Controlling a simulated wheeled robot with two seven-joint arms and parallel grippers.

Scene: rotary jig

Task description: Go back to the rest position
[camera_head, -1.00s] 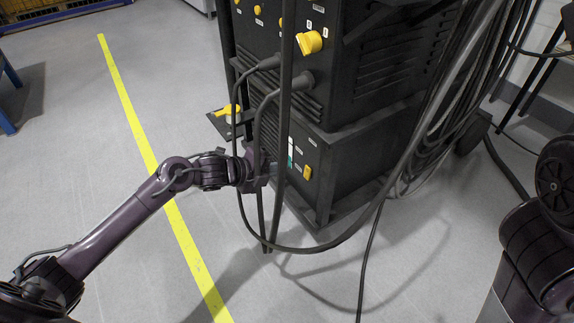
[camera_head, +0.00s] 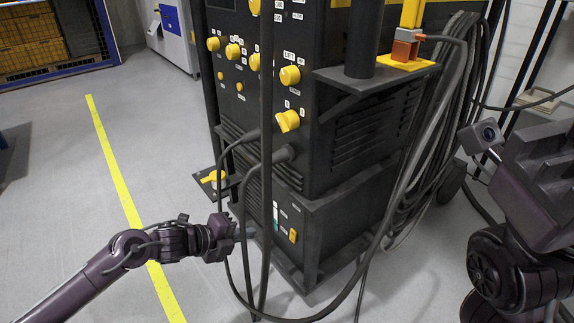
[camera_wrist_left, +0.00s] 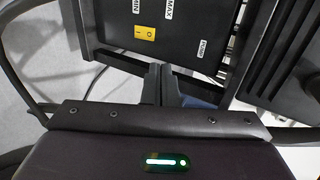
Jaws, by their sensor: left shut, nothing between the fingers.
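My left gripper (camera_head: 250,231) is in front of the lower part of a black machine cabinet (camera_head: 345,225), left of its yellow rocker switch (camera_head: 293,236). In the left wrist view its two dark fingers (camera_wrist_left: 160,85) are together, with nothing between them. The same yellow switch (camera_wrist_left: 145,33) shows beyond them. My right arm stands at the right edge of the head view, with a dark block and a small camera at its upper end. No right fingers can be made out.
Black cables (camera_head: 262,190) hang in a loop close to my left gripper. A small shelf with a yellow handle (camera_head: 214,177) juts from the cabinet's left side. More cables (camera_head: 428,130) hang on its right. Open floor with a yellow line (camera_head: 115,170) lies left.

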